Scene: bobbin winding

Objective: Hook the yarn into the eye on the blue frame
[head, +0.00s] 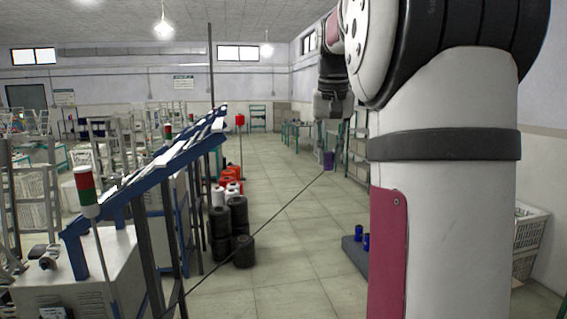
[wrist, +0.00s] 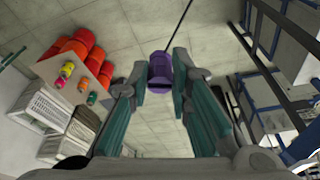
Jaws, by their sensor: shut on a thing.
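My gripper (head: 331,146) hangs from the raised arm right of centre in the head view. In the wrist view its two teal fingers (wrist: 160,84) are shut on a small purple piece (wrist: 160,68). The purple piece also shows below the fingers in the head view (head: 329,160). A thin dark yarn (head: 262,222) runs taut from it down and left to the bottom edge; in the wrist view the yarn (wrist: 181,22) leaves upward. The blue frame (head: 160,171) slopes across the left of the head view, well apart from my gripper. I cannot make out the eye on it.
Black and white spools (head: 238,216) stand on the floor right of the frame. A pale machine cabinet (head: 75,275) with a red-green signal lamp (head: 87,190) is at lower left. Blue bobbins (head: 364,241) sit near my arm. The tiled aisle (head: 290,245) between is clear.

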